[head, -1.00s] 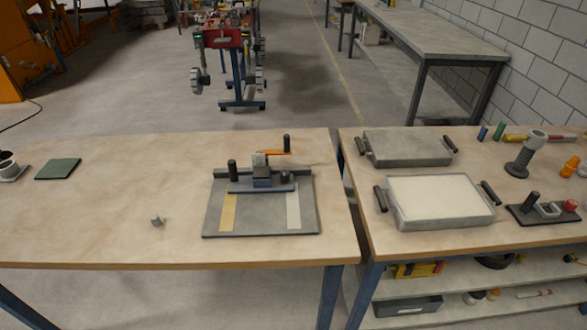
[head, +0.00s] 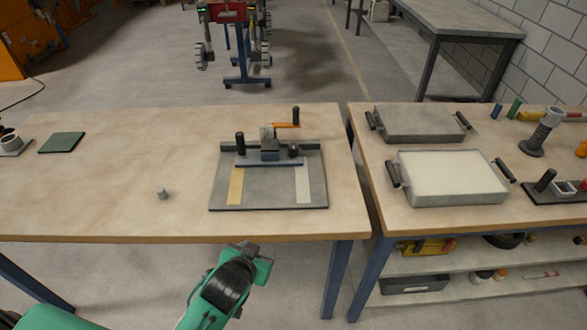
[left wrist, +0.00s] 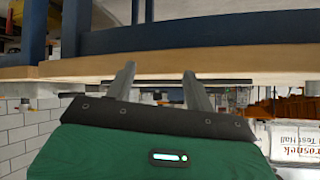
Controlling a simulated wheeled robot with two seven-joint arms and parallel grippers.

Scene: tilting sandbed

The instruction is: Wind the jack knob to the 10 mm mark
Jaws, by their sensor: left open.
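A fixture with a grey base plate (head: 270,190) lies on the left table. It carries a yellow strip, a pale strip, a blue-grey crossbar (head: 268,161), black upright knobs (head: 240,142) and an orange crank arm (head: 286,125) with a black handle (head: 295,116). I cannot tell which part is the jack knob, and no 10 mm mark is readable. My left gripper (head: 255,258) is in front of the table's front edge, apart from the fixture. In the left wrist view its two fingers (left wrist: 160,72) are spread with nothing between them. My right gripper does not show.
A white-filled tray (head: 450,199) with black handles and a grey lidded box (head: 420,125) stand on the right table. A narrow gap separates the tables.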

